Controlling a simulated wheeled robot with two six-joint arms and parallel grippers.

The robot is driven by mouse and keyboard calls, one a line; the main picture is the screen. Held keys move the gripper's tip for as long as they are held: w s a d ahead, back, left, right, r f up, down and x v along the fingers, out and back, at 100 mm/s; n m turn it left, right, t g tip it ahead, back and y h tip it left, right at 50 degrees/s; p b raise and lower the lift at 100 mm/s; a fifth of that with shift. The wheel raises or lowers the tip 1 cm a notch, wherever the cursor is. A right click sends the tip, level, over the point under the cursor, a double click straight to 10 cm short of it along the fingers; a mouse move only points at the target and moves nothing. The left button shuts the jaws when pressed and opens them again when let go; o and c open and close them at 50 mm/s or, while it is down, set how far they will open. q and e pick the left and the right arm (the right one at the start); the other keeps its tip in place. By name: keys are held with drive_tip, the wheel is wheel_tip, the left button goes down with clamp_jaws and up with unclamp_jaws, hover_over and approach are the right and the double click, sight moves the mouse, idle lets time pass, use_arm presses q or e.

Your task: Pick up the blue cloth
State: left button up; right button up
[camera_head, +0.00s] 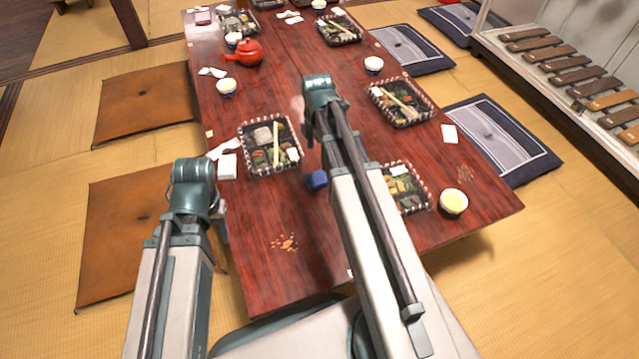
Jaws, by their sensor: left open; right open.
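The blue cloth (317,180) is a small, dark blue crumpled bundle on the red-brown table (260,215). It lies right of the near left lunch box and just left of my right forearm. My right gripper (300,108) is open, above the table and farther back than the cloth. Its fingers are mostly hidden by my wrist. My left gripper (221,210) is open at the table's left edge, left of the cloth and apart from it. Its fingers are also mostly hidden. Neither gripper touches the cloth.
Lunch boxes stand at near left (270,170), right (402,115) and near right (410,205), the last partly behind my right arm. A bowl of yellow liquid (453,201), a white cup (226,87) and a red teapot (243,53) stand around. Brown crumbs (284,243) lie on the clear front area.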

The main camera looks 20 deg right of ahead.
drive_tip(key=b, duration=0.5)
hover_over(320, 176)
drive_tip(key=f, duration=0.5)
drive_tip(key=shift+w+a+f, duration=0.1)
drive_tip(key=shift+a+f, duration=0.25)
drive_tip(key=shift+f, duration=0.05)
drive_tip(key=shift+r, duration=0.1)
drive_tip(key=f+b, duration=0.4)
drive_tip(key=f, duration=0.1)
drive_tip(key=shift+d+f+b, duration=0.2)
drive_tip(key=shift+d+b, duration=0.05)
drive_tip(key=shift+b, duration=0.15)
drive_tip(key=shift+r, duration=0.1)
drive_tip(key=c, duration=1.3)
drive_tip(key=shift+r, duration=0.15)
